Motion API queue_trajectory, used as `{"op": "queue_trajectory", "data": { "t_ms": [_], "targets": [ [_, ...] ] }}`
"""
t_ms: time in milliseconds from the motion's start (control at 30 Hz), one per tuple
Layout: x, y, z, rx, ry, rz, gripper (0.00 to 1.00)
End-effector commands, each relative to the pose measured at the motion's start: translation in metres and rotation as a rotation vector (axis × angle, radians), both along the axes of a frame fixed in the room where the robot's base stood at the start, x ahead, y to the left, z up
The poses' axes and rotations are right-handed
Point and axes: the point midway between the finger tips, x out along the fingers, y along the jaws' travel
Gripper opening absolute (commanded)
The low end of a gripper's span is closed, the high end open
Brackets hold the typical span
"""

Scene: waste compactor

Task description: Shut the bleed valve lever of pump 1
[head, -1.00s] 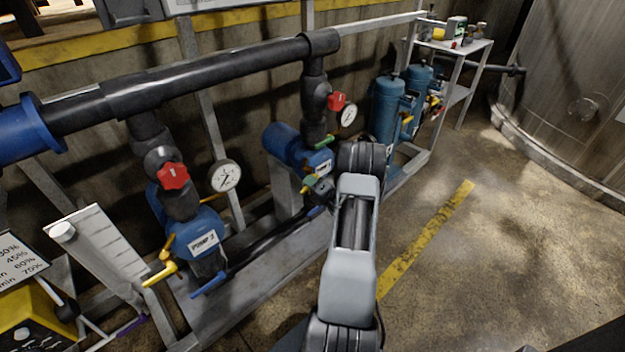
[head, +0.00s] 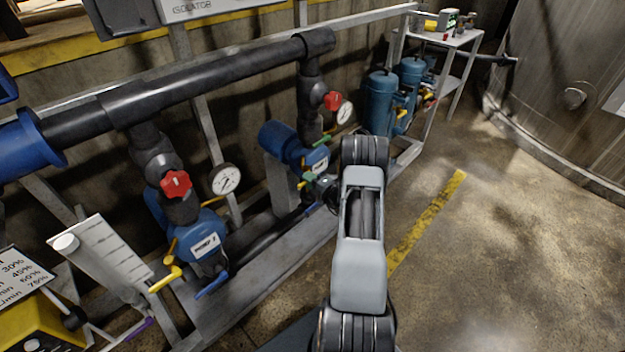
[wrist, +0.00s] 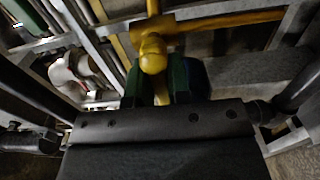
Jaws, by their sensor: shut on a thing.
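Pump 1 (head: 283,141) is the blue pump behind my arm in the head view, with a white label on its front. My gripper (head: 310,180) is low at its front, partly hidden by my own arm. In the wrist view, my gripper (wrist: 157,82) has its green-faced fingers on both sides of a yellow lever (wrist: 153,58) with a rounded end, and is shut on it. A yellow pipe (wrist: 215,20) crosses just beyond the lever. The lever is hidden in the head view, and I cannot tell its angle to the valve body.
A second blue pump (head: 196,232) stands nearer at left, with a yellow lever (head: 165,280) and a blue lever (head: 212,286). A black pipe (head: 200,75) runs above both pumps. Blue cylinders (head: 380,100) stand behind. The floor (head: 500,260) at right is clear.

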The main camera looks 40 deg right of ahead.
Motion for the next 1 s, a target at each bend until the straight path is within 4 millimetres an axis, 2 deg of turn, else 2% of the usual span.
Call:
{"op": "queue_trajectory", "data": {
  "t_ms": [267,300,567,833,1000],
  "targets": [
    [0.0,-0.001,0.001,0.004,-0.001,-0.002,0.0],
    [0.0,-0.001,0.001,0.004,-0.001,-0.002,0.19],
    [0.0,-0.001,0.0,0.002,-0.001,-0.002,0.44],
    [-0.002,-0.002,0.0,0.002,0.0,-0.002,0.44],
    [-0.02,-0.006,0.0,0.002,0.001,-0.006,0.44]
  ]
}}
